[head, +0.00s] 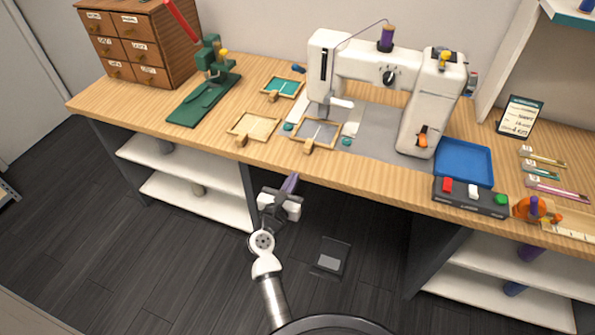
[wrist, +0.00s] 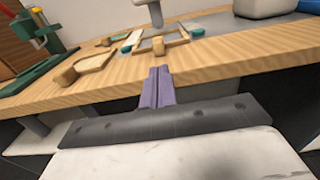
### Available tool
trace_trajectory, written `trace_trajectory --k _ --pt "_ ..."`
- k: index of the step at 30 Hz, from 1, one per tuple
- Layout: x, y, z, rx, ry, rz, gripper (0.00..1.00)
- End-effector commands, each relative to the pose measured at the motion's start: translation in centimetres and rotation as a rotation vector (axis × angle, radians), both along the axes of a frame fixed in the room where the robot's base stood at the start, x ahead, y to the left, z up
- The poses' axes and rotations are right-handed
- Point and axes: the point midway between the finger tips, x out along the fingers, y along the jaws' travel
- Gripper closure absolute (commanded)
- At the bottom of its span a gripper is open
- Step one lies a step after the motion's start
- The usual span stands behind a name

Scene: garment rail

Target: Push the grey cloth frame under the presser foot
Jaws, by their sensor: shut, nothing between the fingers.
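The grey cloth frame (head: 317,132) is a wooden frame with grey cloth and a front knob. It lies on the table in front of the sewing machine (head: 385,85), with its rear near the presser foot area (head: 322,108). It also shows in the wrist view (wrist: 160,42). My gripper (head: 290,184) has purple fingers and is shut and empty. It is in front of the table edge, below and left of the grey frame, apart from it. In the wrist view its fingers (wrist: 157,88) point toward the table edge. The exact contact under the foot is hidden.
A cream cloth frame (head: 254,127) and a teal cloth frame (head: 282,88) lie to the left. Teal discs (head: 346,142) flank the grey frame. A green press (head: 205,98), a blue tray (head: 463,162) and a button box (head: 470,196) stand farther out. A pedal (head: 331,256) lies on the floor.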

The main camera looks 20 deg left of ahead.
Motion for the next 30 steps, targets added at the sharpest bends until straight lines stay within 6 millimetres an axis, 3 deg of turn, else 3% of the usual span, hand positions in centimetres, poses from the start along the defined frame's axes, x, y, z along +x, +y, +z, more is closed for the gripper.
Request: trace_trajectory --k 6,17,22,26,30 --pt "-3.1 0.1 -0.1 0.000 0.000 0.000 1.00" --pt "-3.9 0.1 0.1 0.000 0.000 0.000 1.00" --pt "-3.8 0.4 0.8 -0.012 -0.019 0.004 0.82" --pt "-3.7 1.7 4.2 -0.074 -0.106 0.022 0.65" --pt "-4.1 3.9 11.0 -0.209 -0.289 0.035 0.46"
